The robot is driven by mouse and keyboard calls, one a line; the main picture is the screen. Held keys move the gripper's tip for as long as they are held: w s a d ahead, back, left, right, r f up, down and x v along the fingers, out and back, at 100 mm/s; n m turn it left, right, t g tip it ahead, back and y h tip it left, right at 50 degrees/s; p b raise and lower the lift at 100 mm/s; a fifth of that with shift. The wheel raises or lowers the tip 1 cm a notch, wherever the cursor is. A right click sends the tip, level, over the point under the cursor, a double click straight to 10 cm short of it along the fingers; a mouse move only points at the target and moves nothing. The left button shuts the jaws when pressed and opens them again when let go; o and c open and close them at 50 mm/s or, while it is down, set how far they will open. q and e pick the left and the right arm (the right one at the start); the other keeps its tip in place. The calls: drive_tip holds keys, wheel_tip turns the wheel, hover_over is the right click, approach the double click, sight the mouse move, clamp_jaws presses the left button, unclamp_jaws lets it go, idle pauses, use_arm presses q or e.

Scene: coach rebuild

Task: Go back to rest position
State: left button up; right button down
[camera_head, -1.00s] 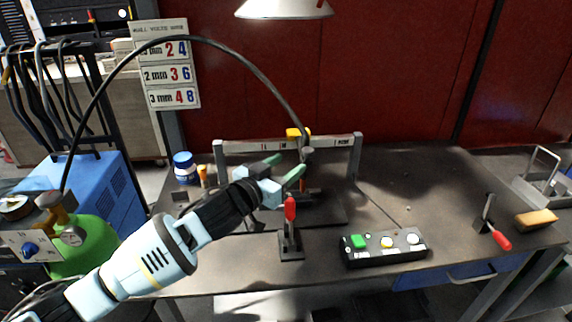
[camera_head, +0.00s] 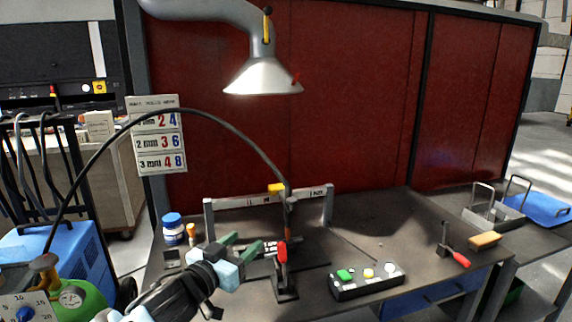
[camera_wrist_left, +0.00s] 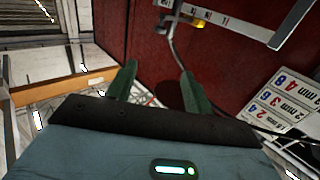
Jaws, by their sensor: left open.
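My left gripper (camera_head: 243,249) reaches in from the lower left of the head view, in front of the fixture on the workbench. Its two green fingers are apart with nothing between them. In the left wrist view the open fingers (camera_wrist_left: 157,88) point towards the red wall panel. A toggle clamp with a red handle (camera_head: 282,255) stands just right of the fingertips in the head view; I cannot tell whether they touch. My right gripper is in neither view.
The workbench (camera_head: 385,225) holds a button box (camera_head: 367,281), a red-handled clamp (camera_head: 456,256) and a brush (camera_head: 484,240). A metal frame (camera_head: 268,200) with a black cable stands behind my gripper. A lamp hood (camera_head: 262,78) hangs above. A green cylinder (camera_head: 85,298) stands at left.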

use_arm(q)
drive_tip(key=s+a+f+n+g+y, duration=0.1)
drive_tip(key=s+f, duration=0.7)
drive_tip(key=f, duration=0.4)
drive_tip(key=s+f+n+g+y, duration=0.2)
drive_tip(key=s+f, duration=0.7)
drive_tip(key=f, duration=0.2)
drive_tip(key=s+a+f+g+y, duration=0.1)
drive_tip(key=s+a+f, duration=0.2)
drive_tip(key=s, duration=0.6)
drive_tip(key=s+a+f+g+y, duration=0.1)
drive_tip(key=s+a+f, duration=0.2)
drive_tip(key=s+f, duration=0.4)
drive_tip(key=s+a+f+g+y, duration=0.1)
drive_tip(key=s+f, duration=0.4)
drive_tip(key=s, duration=0.6)
drive_tip(key=a+g, duration=0.1)
drive_tip(key=a, duration=0.1)
drive_tip(key=shift+a+n+y+p, duration=0.3)
drive_tip(key=shift+n+y+p, duration=0.1)
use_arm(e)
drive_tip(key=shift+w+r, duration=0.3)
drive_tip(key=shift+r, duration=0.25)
use_arm(q)
drive_tip(key=shift+s, duration=0.1)
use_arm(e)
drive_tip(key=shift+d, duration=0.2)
